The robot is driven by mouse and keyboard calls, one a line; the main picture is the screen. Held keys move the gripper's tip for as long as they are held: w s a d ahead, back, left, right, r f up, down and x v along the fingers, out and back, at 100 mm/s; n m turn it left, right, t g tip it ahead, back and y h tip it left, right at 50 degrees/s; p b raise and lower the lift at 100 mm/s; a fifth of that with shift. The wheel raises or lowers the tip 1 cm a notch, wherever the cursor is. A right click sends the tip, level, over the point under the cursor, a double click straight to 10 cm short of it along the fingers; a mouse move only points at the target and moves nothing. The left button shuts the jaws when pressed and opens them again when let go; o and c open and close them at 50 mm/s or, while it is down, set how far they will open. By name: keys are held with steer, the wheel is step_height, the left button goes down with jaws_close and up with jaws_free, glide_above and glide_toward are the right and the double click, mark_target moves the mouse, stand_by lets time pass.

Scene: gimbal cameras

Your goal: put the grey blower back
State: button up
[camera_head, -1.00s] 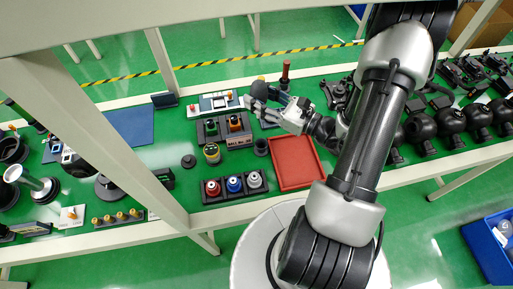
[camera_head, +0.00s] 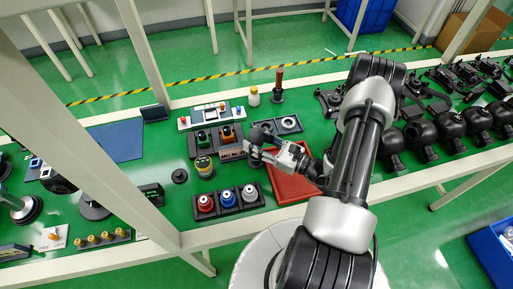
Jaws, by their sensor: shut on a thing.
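The grey blower (camera_head: 258,134) is a dark rounded bulb at the end of my arm, left of the red tray's upper part. My gripper (camera_head: 253,148) is shut on it, just right of the rack with green and orange items. The blower's lower part and the spot beneath it are hidden by my gripper. I cannot tell whether the blower touches anything below. The small black cup seen earlier beside the red tray is now covered by my gripper.
A red tray (camera_head: 292,188) lies under my wrist. Close by are the rack with green and orange items (camera_head: 230,152), a black rack of red, blue and white jars (camera_head: 228,211), a yellow-banded jar (camera_head: 204,166) and a dark holder with pale rings (camera_head: 292,126). A red-handled tool (camera_head: 278,84) stands behind.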

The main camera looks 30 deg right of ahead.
steer(key=shift+f+b, duration=0.35)
steer(key=shift+f, duration=1.1)
steer(key=shift+f, duration=0.15)
steer(key=o, duration=0.9)
steer(key=shift+o, duration=0.2)
steer(key=shift+s+d+r, duration=0.15)
steer(key=shift+s+r, duration=0.05)
steer(key=shift+s, duration=0.05)
steer(key=p+v, duration=0.2)
steer(key=v, duration=0.9)
steer(key=shift+s, duration=0.2)
